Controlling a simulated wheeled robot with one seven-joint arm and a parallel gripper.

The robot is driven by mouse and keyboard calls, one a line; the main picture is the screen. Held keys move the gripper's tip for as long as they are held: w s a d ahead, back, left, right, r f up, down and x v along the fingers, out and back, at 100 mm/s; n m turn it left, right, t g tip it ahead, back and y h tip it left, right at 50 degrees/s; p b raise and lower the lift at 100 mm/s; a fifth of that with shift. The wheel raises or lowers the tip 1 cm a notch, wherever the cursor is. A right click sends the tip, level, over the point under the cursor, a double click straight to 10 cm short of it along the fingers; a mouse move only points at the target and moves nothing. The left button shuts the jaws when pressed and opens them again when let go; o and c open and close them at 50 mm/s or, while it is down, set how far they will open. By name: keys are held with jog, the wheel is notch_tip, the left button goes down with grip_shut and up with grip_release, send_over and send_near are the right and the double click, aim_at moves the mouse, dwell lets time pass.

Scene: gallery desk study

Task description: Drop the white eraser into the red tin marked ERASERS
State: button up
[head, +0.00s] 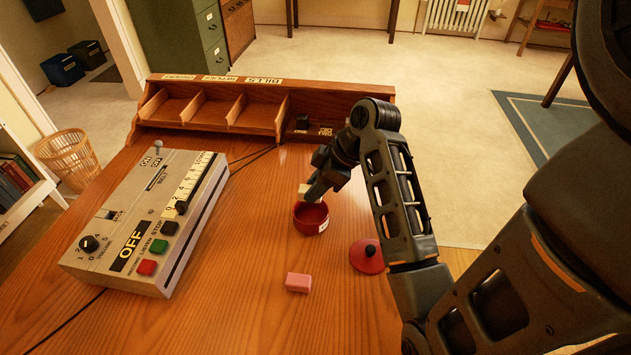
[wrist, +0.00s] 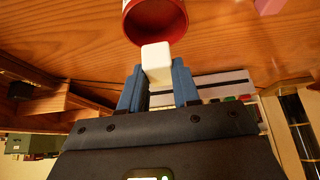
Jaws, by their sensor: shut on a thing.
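My gripper (wrist: 158,88) is shut on the white eraser (wrist: 156,62), which sticks out between the blue fingertips in the wrist view. In the head view the eraser (head: 305,188) shows pale at the fingertips, just above the back rim of the red tin (head: 311,219). In the wrist view the open tin (wrist: 150,22) lies just beyond the eraser, whose end overlaps its rim in the picture. I cannot tell whether they touch. The tin has a white label, too small to read here. Its round red lid with a black knob (head: 368,256) lies on the desk.
A pink eraser (head: 298,283) lies on the desk in front of the tin. A grey recorder box (head: 148,222) with buttons and an OFF sign stands at left. A wooden sorter (head: 262,103) with labelled compartments runs along the back.

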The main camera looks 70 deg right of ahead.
jog(key=b, duration=0.2)
send_over(316, 221)
jog(key=shift+f, duration=2.6)
jog(key=o, duration=1.1)
jog(key=shift+r, duration=0.1)
notch_tip(316, 221, up, 5)
jog(key=p, duration=0.4)
jog(key=shift+p, duration=0.35)
jog(key=shift+r, duration=0.9)
